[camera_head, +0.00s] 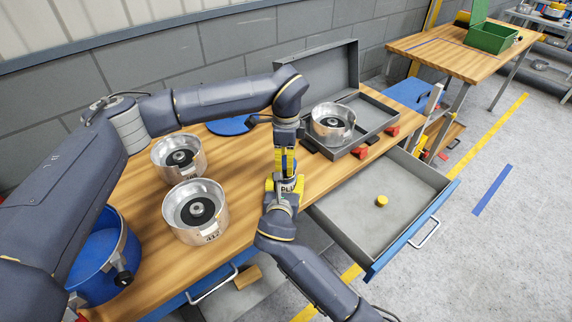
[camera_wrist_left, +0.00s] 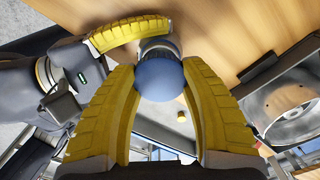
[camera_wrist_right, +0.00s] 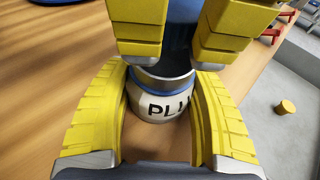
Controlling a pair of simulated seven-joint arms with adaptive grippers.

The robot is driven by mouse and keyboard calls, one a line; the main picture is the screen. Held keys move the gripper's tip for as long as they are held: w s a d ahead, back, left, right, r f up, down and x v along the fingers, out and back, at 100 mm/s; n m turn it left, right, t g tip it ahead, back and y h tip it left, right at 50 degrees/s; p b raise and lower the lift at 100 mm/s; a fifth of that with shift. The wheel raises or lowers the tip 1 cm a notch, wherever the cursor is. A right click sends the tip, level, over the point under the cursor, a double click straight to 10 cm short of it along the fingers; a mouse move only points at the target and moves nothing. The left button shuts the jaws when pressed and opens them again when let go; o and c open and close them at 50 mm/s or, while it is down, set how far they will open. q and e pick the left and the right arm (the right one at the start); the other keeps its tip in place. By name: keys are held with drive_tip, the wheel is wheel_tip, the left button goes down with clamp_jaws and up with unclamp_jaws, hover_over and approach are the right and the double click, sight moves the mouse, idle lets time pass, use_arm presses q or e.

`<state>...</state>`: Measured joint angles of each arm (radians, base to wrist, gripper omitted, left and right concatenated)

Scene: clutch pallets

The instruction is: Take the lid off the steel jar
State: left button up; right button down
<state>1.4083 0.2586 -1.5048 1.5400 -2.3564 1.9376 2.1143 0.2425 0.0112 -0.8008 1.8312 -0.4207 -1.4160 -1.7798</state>
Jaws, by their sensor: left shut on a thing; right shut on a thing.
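The steel jar (camera_wrist_right: 155,108), with a white "PLU…" label, stands between the yellow fingers of my right gripper (camera_wrist_right: 160,88), which is shut on it. In the head view the jar (camera_head: 288,187) is mostly hidden by the grippers near the table's front edge. My left gripper (camera_head: 286,160) is directly above, pointing down, shut on the lid's round blue knob (camera_wrist_left: 160,80). In the right wrist view a steel rim and blue band show above the label. The left fingers partly cover the lid, and I cannot tell whether it is seated or lifted.
Two steel cups (camera_head: 179,160) (camera_head: 195,212) stand on the table at left. Another (camera_head: 332,125) sits in the open grey case (camera_head: 375,118). The open drawer (camera_head: 350,222) holds a yellow cap (camera_head: 381,201). A blue bin (camera_head: 95,275) is at left; a blue disc (camera_head: 230,126) lies behind.

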use_arm(q)
drive_tip(key=shift+r, duration=1.3)
use_arm(e)
drive_tip(key=shift+c, duration=1.5)
unclamp_jaws()
drive_tip(key=shift+s, duration=0.15)
